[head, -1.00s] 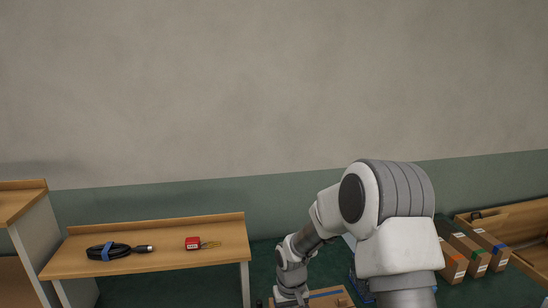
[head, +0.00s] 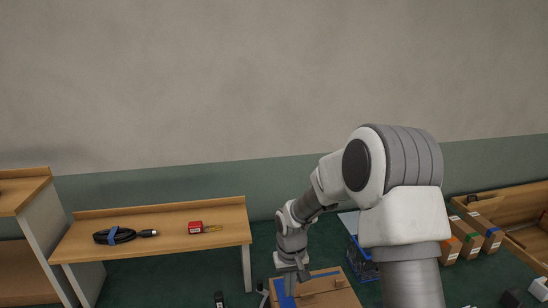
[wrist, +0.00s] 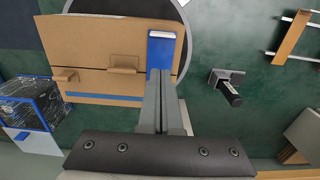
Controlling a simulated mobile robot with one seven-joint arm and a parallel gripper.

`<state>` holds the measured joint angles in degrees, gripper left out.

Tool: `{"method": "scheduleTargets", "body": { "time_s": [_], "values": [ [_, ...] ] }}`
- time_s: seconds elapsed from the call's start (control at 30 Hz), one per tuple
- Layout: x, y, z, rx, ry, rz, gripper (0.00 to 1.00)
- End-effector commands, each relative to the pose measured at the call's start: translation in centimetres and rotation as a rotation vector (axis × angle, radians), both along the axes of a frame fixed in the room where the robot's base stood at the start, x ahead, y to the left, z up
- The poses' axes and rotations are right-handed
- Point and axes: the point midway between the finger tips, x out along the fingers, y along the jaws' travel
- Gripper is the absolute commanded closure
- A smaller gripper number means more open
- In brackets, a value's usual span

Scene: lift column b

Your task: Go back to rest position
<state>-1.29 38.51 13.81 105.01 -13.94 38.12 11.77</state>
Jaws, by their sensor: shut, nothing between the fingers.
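My gripper (head: 285,287) hangs low in the head view, at the end of my bent arm, above or beside a cardboard box (head: 325,295). The box has a blue stripe and small cardboard tabs. I cannot tell how far the tips are from the box, or whether they touch it.
A table (head: 160,238) on the left holds a coiled black cable (head: 115,236) and a red tape measure (head: 195,227). A blue crate (head: 362,264) stands behind my arm. Taped boxes (head: 472,240) and a wooden bin (head: 500,206) are at right. A dark object (head: 219,299) lies on the floor.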

Motion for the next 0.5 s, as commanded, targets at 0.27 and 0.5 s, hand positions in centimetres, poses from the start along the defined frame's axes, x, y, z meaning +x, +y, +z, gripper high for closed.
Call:
{"method": "scheduleTargets", "body": {
  "time_s": [0.27,0.5],
  "values": [
    [0.0,0.0,0.1,0.000,0.000,0.000,1.00],
    [-0.3,-1.0,3.3,-0.012,-0.035,-0.008,1.00]
  ]
}}
